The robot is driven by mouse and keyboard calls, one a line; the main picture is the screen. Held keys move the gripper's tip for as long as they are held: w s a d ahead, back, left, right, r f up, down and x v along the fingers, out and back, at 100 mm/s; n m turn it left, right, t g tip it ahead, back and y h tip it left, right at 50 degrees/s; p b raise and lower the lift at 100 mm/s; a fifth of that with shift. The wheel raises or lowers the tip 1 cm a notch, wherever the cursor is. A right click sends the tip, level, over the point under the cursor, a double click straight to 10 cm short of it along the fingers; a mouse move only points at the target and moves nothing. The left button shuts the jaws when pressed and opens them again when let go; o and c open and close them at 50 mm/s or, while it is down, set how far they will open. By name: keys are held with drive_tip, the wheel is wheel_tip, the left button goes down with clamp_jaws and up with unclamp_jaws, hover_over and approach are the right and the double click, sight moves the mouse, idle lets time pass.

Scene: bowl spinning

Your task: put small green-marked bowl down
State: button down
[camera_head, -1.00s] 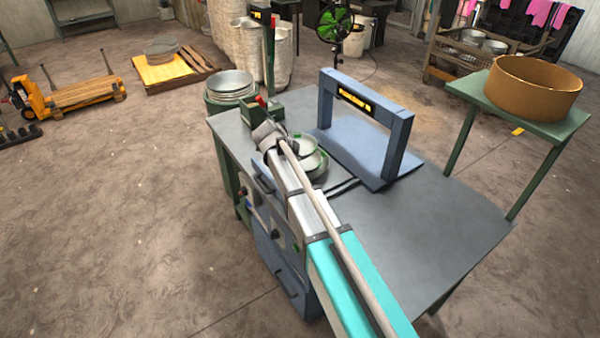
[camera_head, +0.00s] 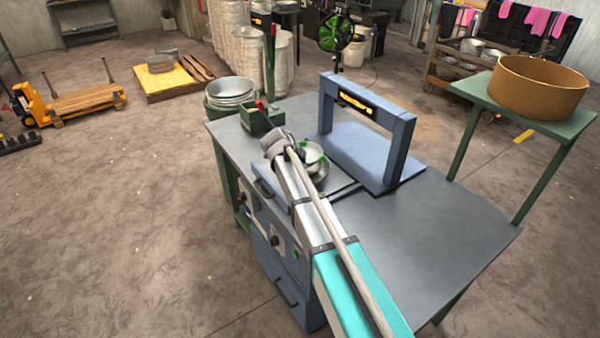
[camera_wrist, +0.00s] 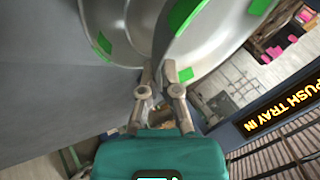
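The small green-marked bowl (camera_head: 312,153) is at the end of my arm in the head view, partly hidden by my gripper (camera_head: 285,150). It appears tilted above or against a second grey green-marked bowl (camera_head: 321,171) on the table. In the wrist view two pale bowl walls with green patches show, the nearer one (camera_wrist: 215,35) in front of the other (camera_wrist: 110,28). My gripper's fingertips (camera_wrist: 159,72) are close together with a bowl's rim between them. Contact between the two bowls is not clear.
The grey table (camera_head: 430,225) has bare room to the right. A blue frame (camera_head: 365,135) with a lit sign stands behind the bowls. A brown drum (camera_head: 537,88) sits on a green stand to the right.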

drive_tip(key=shift+w+d+f+b, duration=0.1)
drive_tip(key=shift+f+b, duration=1.4)
drive_tip(key=shift+f, duration=0.2)
drive_tip(key=c, duration=0.8)
unclamp_jaws()
drive_tip(key=shift+r, duration=0.15)
drive_tip(key=p+v, duration=0.9)
drive_tip(key=v, duration=0.2)
drive_tip(key=shift+s+a+r, duration=0.2)
drive_tip(key=shift+r, duration=0.05)
